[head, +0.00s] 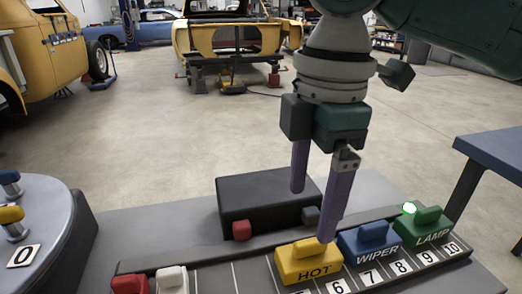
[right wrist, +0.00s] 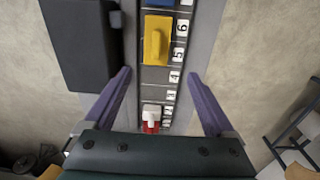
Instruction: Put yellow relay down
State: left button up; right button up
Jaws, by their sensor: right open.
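The yellow relay (head: 308,262), marked HOT, sits upright on the numbered rail (head: 225,276), left of the blue WIPER relay (head: 369,243). It also shows in the right wrist view (right wrist: 157,40), beside the labels 5 and 6. My right gripper (head: 312,215) is open, its fingers pointing down by the yellow relay. In the right wrist view the open fingers (right wrist: 160,74) are spread wide with nothing between their tips; the relay lies just beyond them. The head view cannot show whether the near fingertip touches the relay. My left gripper is not in view.
A green LAMP relay (head: 422,226) with a lit green light stands at the rail's right. White (head: 171,279) and red (head: 130,284) relays are at its left. A black box (head: 268,200) stands behind. A round stand (head: 62,225) is left, a blue table (head: 490,150) right.

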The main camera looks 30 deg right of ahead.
jog(key=s+a+f+m+t+y, duration=0.25)
jog(key=s+a+f+m, duration=0.35)
jog(key=a, duration=0.3)
jog(key=s+d+f+m+h, duration=0.1)
jog(key=s+d+m+h, duration=0.1)
jog(key=s+d+m, duration=0.5)
jog(key=shift+s+d+f+t, duration=0.3)
jog(key=shift+s+t, duration=0.15)
jog(key=shift+s, duration=0.8)
